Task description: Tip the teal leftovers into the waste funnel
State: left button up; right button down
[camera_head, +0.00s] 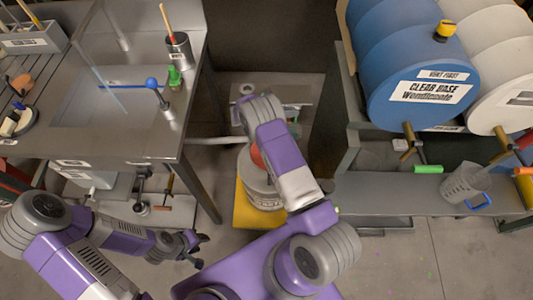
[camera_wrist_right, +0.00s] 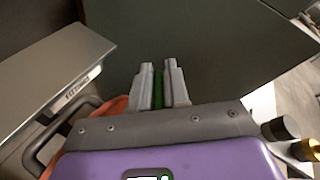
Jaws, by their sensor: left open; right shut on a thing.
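My right gripper (camera_wrist_right: 165,88) is shut on a narrow green thing (camera_wrist_right: 158,90), seen edge-on between the fingers in the right wrist view. What the green piece belongs to, and any teal liquid, cannot be seen. In the head view the right arm reaches far forward and its gripper is hidden. Under that arm, a red-orange piece (camera_head: 257,157), possibly the waste funnel, shows on a grey drum (camera_head: 262,193). An orange rounded edge (camera_wrist_right: 108,106) also shows beside the gripper in the right wrist view. My left gripper (camera_head: 198,250) is open and empty, low beside the left bench.
A metal bench (camera_head: 110,140) stands at left with a cup of tools (camera_head: 179,50). A bench (camera_head: 370,190) at right carries a clear beaker with a blue handle (camera_head: 462,186), below large blue and white drums. The grey drum stands on a yellow base (camera_head: 243,208).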

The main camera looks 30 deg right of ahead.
pick_arm(q)
jog(key=shift+a+f+b, duration=0.2)
jog(key=shift+f+b, duration=0.6)
jog(key=shift+f, duration=0.05)
jog(key=shift+a+f+b, duration=0.15)
jog(key=shift+f+b, duration=0.6)
jog(key=shift+f, duration=0.05)
pick_arm(e)
jog(key=shift+w+a+f+h, duration=0.1)
jog(key=shift+a+f+h, duration=0.35)
jog(key=shift+a, duration=0.2)
jog(key=shift+w+a+f+h, duration=0.1)
jog(key=shift+a+f+h, duration=0.3)
jog(key=shift+a, duration=0.2)
